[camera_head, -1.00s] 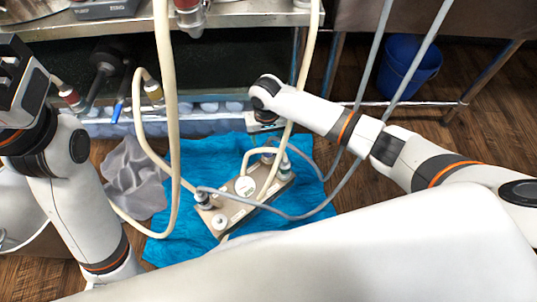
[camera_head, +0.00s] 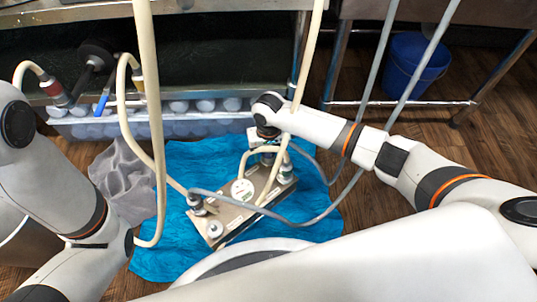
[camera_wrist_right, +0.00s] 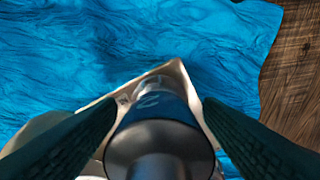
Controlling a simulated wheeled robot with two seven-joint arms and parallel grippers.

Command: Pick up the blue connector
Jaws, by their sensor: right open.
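The blue connector (camera_wrist_right: 158,105) stands between the two dark fingers of my right gripper (camera_wrist_right: 160,118) in the right wrist view. The fingers are open, one on each side of it, with a gap visible at each side. Its near end is a dark round cap. In the head view my right gripper (camera_head: 262,139) is over the far end of the metal manifold plate (camera_head: 232,217), and the connector (camera_head: 268,157) is mostly hidden there by the gripper and hoses. My left arm shows at the left, but its gripper is out of the picture.
The plate lies on a blue cloth (camera_head: 180,250) on the wooden floor. Cream hoses (camera_head: 148,90) and grey hoses (camera_head: 345,195) cross around my right arm. A grey rag (camera_head: 122,178) lies left. A blue bucket (camera_head: 418,62) stands under the right table.

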